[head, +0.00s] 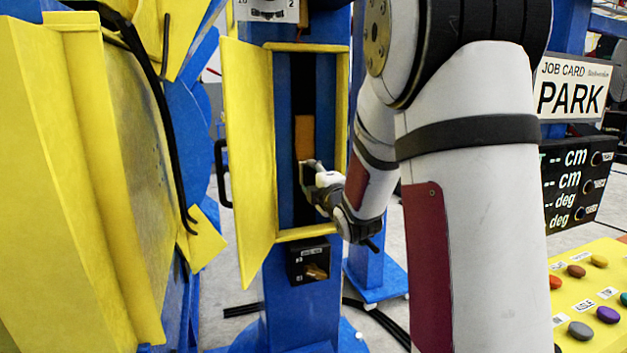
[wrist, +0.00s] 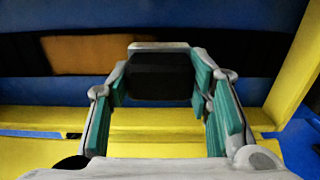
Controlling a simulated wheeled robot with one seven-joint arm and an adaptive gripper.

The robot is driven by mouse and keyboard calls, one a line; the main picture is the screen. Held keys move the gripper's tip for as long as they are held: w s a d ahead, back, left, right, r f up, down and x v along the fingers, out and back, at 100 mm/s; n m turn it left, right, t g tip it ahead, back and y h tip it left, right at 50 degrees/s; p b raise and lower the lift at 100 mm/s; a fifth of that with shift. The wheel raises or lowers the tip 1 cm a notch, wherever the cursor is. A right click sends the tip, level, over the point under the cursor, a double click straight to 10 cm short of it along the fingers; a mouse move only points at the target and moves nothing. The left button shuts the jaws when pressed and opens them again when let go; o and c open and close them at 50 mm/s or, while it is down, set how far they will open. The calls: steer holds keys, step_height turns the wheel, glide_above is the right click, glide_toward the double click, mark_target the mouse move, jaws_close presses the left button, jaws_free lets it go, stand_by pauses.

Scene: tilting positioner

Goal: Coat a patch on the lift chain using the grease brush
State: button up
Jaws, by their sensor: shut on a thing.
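The lift chain (head: 302,85) is a dark strip inside the open slot of the blue column. An orange-brown patch (head: 304,137) lies on it; in the wrist view the patch (wrist: 90,54) is left of my gripper and the dark chain (wrist: 262,55) runs across. My gripper (head: 313,172) reaches into the slot just below the patch. In the wrist view my gripper (wrist: 160,82) is shut on a dark block, taken to be the grease brush (wrist: 158,76), between teal pads. The brush's bristles are hidden, and I cannot tell whether it touches the chain.
A yellow door (head: 248,150) stands open left of the slot, and a yellow frame (head: 342,120) edges it. A small black box (head: 308,263) sits below. A large yellow machine part (head: 70,190) fills the left; a button panel (head: 590,300) stands at right.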

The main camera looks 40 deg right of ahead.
steer(key=shift+b+x, duration=0.4)
steer(key=shift+x, duration=0.4)
steer(key=shift+r, duration=0.15)
steer(key=shift+s+r+p, duration=0.1)
steer(key=shift+r+p, duration=0.65)
steer(key=shift+r, duration=1.15)
steer(key=shift+f+b, duration=0.1)
steer(key=shift+b, duration=0.4)
